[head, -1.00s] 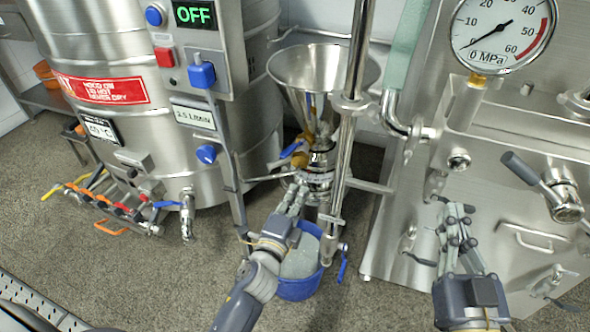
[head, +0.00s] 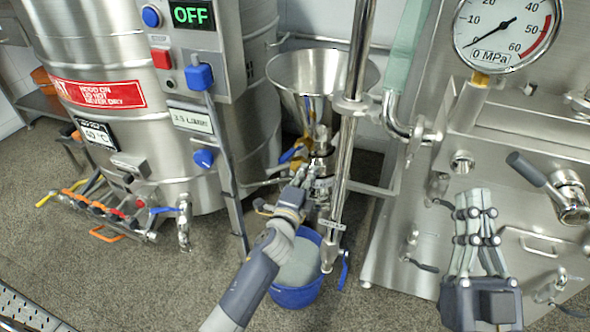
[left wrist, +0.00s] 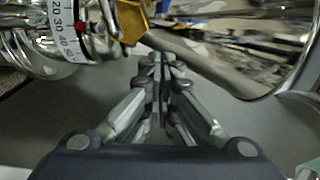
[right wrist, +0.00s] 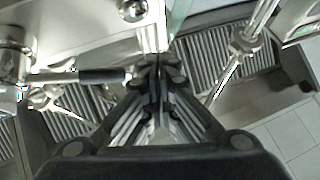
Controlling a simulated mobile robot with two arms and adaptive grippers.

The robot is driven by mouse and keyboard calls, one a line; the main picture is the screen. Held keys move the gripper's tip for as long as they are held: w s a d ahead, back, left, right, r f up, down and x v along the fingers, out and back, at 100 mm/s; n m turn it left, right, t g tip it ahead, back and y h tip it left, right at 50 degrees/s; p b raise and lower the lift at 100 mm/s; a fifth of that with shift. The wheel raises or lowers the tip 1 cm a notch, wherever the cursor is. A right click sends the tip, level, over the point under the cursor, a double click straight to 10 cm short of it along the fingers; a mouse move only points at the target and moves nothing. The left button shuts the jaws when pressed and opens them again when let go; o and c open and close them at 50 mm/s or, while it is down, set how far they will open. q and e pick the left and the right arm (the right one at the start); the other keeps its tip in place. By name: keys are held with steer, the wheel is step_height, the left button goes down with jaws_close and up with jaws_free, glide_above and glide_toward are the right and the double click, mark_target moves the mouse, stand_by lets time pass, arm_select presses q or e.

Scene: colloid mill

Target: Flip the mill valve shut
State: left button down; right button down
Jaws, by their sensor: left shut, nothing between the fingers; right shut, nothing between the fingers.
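The mill stands under a steel funnel (head: 312,95), with brass-coloured fittings at its neck. A blue lever (head: 289,153) sits on the left of the neck. A second blue lever (head: 344,269) hangs down at the foot of the upright pipe, right of the bucket. I cannot tell which is the mill valve. My left gripper (head: 303,176) is shut and empty, close below the neck; contact is unclear. In the left wrist view, its fingers (left wrist: 160,65) lie near a numbered ring (left wrist: 72,30) and a gold part (left wrist: 131,20). My right gripper (head: 474,200) is shut and empty before the steel machine.
A blue bucket (head: 297,294) with grey contents stands on the floor below the mill. The steel tank (head: 95,60) stands left, with its OFF control box (head: 190,45). The steel machine (head: 400,250) with a gauge (head: 505,30) and a dark-handled lever (head: 527,169) is right.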

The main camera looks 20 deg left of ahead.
mark_target(282, 163)
arm_select(q)
steer(key=shift+w+a, duration=0.25)
steer(key=shift+a, duration=0.4)
steer(key=shift+w+a, duration=0.2)
steer(key=shift+a, duration=0.4)
steer(key=shift+w+a, duration=0.25)
steer(key=shift+a, duration=0.4)
arm_select(e)
steer(key=shift+s+r+t, duration=0.4)
steer(key=shift+r, duration=0.15)
arm_select(q)
steer(key=shift+a, duration=0.15)
arm_select(e)
steer(key=shift+w, duration=0.1)
